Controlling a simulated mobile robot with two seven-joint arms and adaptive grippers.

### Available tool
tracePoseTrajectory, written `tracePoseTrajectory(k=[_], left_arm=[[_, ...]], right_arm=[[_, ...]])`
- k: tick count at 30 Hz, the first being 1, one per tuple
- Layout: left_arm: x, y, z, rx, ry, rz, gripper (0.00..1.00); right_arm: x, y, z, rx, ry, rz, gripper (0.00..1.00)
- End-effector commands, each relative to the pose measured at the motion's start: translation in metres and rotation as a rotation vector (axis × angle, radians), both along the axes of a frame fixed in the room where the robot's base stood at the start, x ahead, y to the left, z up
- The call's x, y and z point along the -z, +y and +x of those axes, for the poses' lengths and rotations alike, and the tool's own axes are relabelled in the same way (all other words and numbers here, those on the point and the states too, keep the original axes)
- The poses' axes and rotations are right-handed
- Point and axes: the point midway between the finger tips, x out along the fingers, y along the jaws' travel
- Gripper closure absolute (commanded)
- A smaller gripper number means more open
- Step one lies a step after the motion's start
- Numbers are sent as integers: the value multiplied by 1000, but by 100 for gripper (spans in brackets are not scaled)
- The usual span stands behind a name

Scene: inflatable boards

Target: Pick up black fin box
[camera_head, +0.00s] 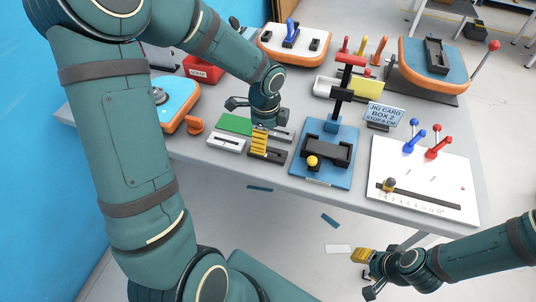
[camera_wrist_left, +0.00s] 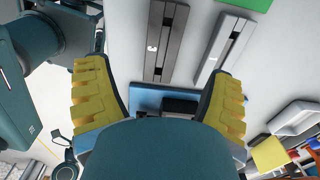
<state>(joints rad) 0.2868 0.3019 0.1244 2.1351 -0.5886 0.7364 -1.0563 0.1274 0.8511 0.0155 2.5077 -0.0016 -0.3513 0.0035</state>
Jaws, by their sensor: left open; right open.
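A dark, black-looking fin box (camera_head: 272,156) with a long slot lies on the grey table, between two paler grey fin boxes (camera_head: 226,144). In the left wrist view the dark fin box (camera_wrist_left: 165,40) lies ahead of the fingers, with a grey one (camera_wrist_left: 222,48) to its right. My left gripper (camera_head: 260,141) is just over the dark fin box in the head view, its yellow finger partly covering it. Its fingers (camera_wrist_left: 160,100) are spread with nothing between them. My right gripper (camera_head: 364,272) is open and empty, low in front of the table.
A blue jig (camera_head: 312,174) with a black cradle and post stands right of the fin boxes, beside a jig card (camera_head: 384,115). A green block (camera_head: 236,124) lies behind them. A white lever panel (camera_head: 420,170) is at the right; an orange-and-blue board (camera_head: 178,97) is left.

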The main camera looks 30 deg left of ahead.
Motion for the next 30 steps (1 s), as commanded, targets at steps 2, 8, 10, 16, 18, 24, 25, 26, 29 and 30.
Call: tracePoseTrajectory(k=[2,8,10,16,18,24,25,26,29,30], left_arm=[[12,0,0,1,1,0,17],[20,0,0,-1,0,0,17],[25,0,1,-1,0,0,17],[54,1,3,0,2,0,17],[63,1,3,1,1,0,17],[70,1,3,0,-2,-1,17],[70,1,3,0,-2,-1,17],[70,1,3,0,-2,-1,17],[69,1,3,0,-1,-1,32],[69,1,3,0,-1,-1,46]], right_arm=[[4,0,1,1,-2,0,53],[6,0,1,1,-3,0,53],[9,0,2,0,-4,-1,53],[21,0,4,2,-9,-1,53],[24,-1,4,2,-11,-3,53],[26,-1,5,3,-13,-3,53],[25,-1,5,3,-13,-3,53],[25,-1,5,3,-13,-3,53],[25,-1,5,3,-13,-3,53],[25,-1,5,3,-13,-3,53]])
